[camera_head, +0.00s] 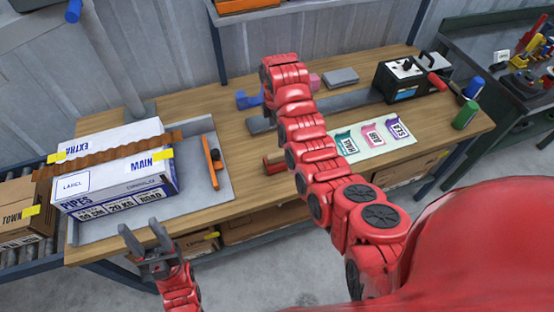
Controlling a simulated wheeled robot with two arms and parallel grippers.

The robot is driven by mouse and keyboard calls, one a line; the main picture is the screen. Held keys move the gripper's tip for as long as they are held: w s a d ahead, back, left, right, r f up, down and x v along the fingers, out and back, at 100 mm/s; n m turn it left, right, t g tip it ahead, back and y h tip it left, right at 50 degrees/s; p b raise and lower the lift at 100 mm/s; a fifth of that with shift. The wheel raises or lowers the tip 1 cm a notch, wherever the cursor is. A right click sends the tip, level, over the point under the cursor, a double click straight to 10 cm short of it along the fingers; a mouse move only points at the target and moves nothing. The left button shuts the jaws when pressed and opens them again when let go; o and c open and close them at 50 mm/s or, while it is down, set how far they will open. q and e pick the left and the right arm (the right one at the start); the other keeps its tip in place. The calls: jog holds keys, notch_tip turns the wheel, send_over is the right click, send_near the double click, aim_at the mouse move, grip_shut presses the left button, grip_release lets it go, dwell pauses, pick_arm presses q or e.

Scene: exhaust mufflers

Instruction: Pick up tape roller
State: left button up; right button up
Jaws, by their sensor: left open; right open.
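No thing can be told for certain as the tape roller. A small red object (273,165) lies on the workbench (245,180), partly behind my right arm. A blue object (246,99) sits further back, just left of that arm. An orange-and-black tool (211,162) lies in the grey tray right of the carton. My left gripper (146,236) is open and empty, in front of the bench's near edge, below the carton. My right arm reaches across the bench to the back; its gripper fingers are hidden.
A white carton (118,192) with a brown corrugated strip (110,156) across it sits in the grey tray (218,188). A sheet with colored labels (374,150), a black device (402,80) and cans (465,115) stand right.

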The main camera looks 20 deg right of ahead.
aim_at(277, 153)
notch_tip(277, 153, down, 11)
jog(key=b, duration=0.9)
jog(key=shift+r, duration=0.2)
jog(key=shift+f+p, duration=0.4)
jog(key=shift+p, duration=0.55)
jog(key=shift+s+f+p, duration=0.2)
jog(key=shift+f+p, duration=0.25)
notch_tip(277, 153, down, 3)
jog(key=shift+s+d+f+p, duration=0.1)
jog(key=shift+f+p, duration=0.1)
jog(key=shift+p, duration=0.65)
jog(key=shift+f, duration=0.75)
jog(key=c, duration=1.5)
jog(key=shift+r, duration=0.1)
